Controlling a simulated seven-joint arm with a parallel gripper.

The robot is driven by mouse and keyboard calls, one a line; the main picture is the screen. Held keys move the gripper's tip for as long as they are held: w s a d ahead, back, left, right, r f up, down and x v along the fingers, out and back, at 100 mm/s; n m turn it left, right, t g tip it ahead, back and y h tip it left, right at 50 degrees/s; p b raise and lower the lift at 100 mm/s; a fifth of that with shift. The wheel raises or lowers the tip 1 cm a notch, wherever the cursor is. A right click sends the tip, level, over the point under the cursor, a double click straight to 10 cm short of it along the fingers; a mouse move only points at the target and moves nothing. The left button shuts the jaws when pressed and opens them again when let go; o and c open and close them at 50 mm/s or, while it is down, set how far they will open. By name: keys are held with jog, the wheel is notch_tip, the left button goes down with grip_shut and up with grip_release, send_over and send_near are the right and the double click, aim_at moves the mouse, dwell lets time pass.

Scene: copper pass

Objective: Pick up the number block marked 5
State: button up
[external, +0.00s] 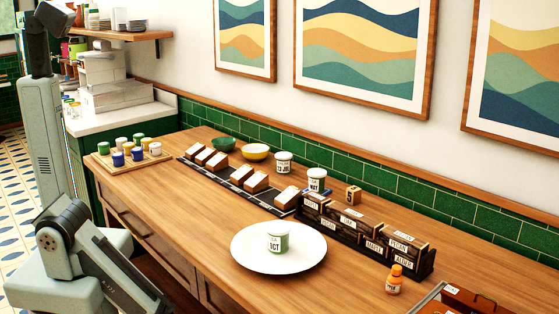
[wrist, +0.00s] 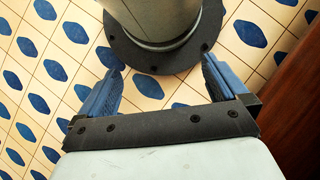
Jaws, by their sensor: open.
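A small wooden cube (external: 353,195) stands on the counter behind the dark rack, near the tiled wall. It has a dark mark on its face, too small to read, so I cannot tell whether it is the block marked 5. Several wooden pieces with pale sloped tops (external: 256,181) stand along a dark strip; no 5 is readable on them. My gripper (wrist: 162,64) shows in the wrist view with its blue fingers wide apart and nothing between them. It points at the tiled floor, away from the counter items. I cannot make it out in the external view.
White tubs and bowls stand by the wall. A wooden tray (external: 107,165) of small jars is far left.

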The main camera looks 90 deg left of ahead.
jog(key=c, duration=0.5)
jog(key=shift+w+d, duration=0.1)
